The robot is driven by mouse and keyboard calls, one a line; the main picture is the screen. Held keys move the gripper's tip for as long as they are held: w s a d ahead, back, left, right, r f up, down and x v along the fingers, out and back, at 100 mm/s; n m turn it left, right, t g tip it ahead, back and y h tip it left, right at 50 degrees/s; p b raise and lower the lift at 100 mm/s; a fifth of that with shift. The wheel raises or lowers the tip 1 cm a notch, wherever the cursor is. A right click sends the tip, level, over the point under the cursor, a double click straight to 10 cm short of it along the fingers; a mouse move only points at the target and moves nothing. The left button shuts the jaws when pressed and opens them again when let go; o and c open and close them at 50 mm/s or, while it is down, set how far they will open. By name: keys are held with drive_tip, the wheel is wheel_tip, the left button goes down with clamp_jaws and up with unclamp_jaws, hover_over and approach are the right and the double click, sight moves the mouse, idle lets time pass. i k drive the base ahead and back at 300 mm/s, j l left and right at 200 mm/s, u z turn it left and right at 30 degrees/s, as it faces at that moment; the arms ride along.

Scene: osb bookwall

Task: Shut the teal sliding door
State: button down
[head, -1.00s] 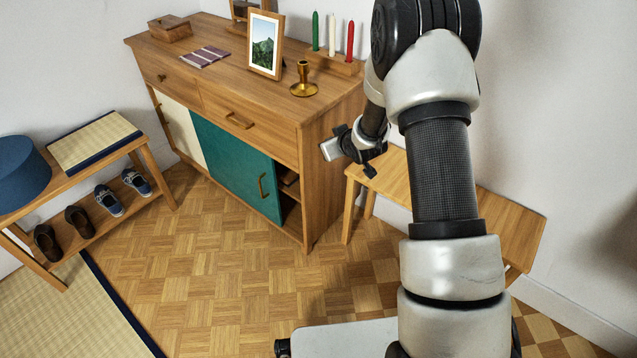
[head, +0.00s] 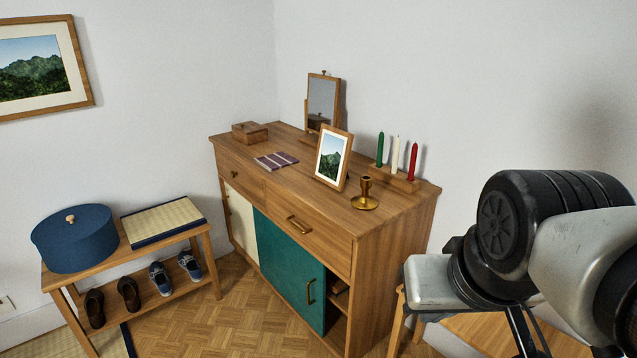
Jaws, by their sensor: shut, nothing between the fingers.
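The teal sliding door (head: 285,262) is in the front of the wooden sideboard (head: 395,235), under the drawers. A dark open gap (head: 337,305) with a shelf inside shows to the right of the door. A cream door panel (head: 242,224) is to its left. My gripper (head: 526,335) is at the lower right, in front of and to the right of the sideboard, apart from the door. It is shut and empty; the bottom edge of the picture cuts it off.
A brass candlestick (head: 365,193), a picture frame (head: 334,158), a candle holder (head: 398,180) and a mirror (head: 321,103) stand on the sideboard. A shoe bench (head: 130,262) stands to the left. A wooden bench (head: 480,335) is partly behind my arm. Parquet floor (head: 225,320) is clear before the sideboard.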

sight(300, 277)
drive_tip(key=i+j+u, duration=0.5)
drive_tip(key=u, duration=0.2)
drive_tip(key=i+j+u, duration=0.1)
drive_tip(key=i+u, duration=0.25)
drive_tip(key=i+j, duration=0.1)
drive_tip(key=i, duration=0.4)
drive_tip(key=i+j+u, duration=0.15)
drive_tip(key=i, duration=0.35)
